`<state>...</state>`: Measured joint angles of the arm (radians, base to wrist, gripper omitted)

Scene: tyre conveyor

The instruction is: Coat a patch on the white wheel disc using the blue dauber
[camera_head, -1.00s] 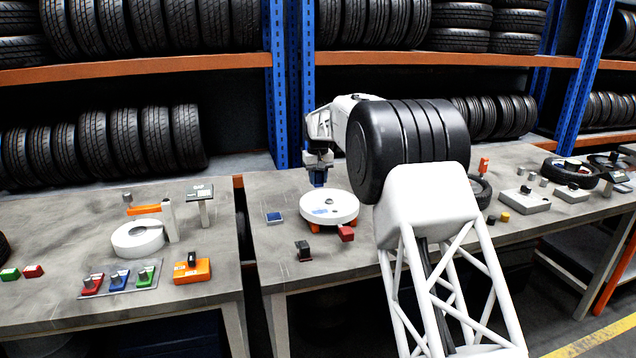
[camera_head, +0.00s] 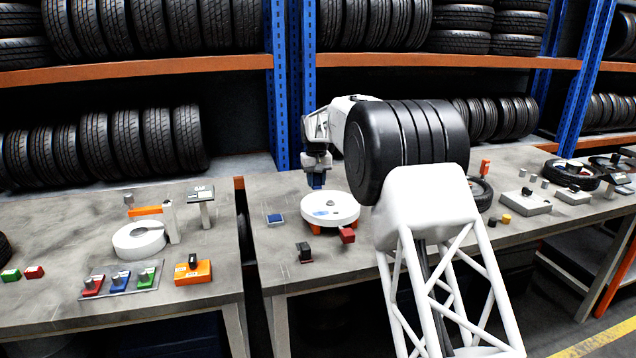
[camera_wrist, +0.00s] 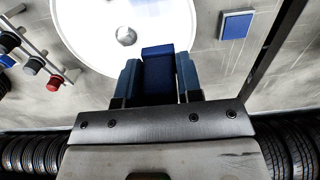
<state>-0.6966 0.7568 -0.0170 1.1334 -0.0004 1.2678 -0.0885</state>
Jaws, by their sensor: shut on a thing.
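The white wheel disc (camera_head: 345,215) lies flat on a stand with orange feet on the middle table. A faint blue patch shows on its top, left of a grey hub knob. My gripper (camera_head: 316,172) is over the disc's far left edge, fingers pointing down. It is shut on the blue dauber (camera_wrist: 158,72), a blue block between the two fingers in the wrist view. The disc (camera_wrist: 95,40) fills the upper part of that view, behind the dauber. I cannot tell whether the dauber touches the disc.
A blue square pad (camera_head: 274,218) lies left of the disc. A red block (camera_head: 347,235) and a dark block (camera_head: 304,252) are in front. A rack (camera_head: 150,285) with red, blue and green pieces is on the left table. Tyre shelves stand behind.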

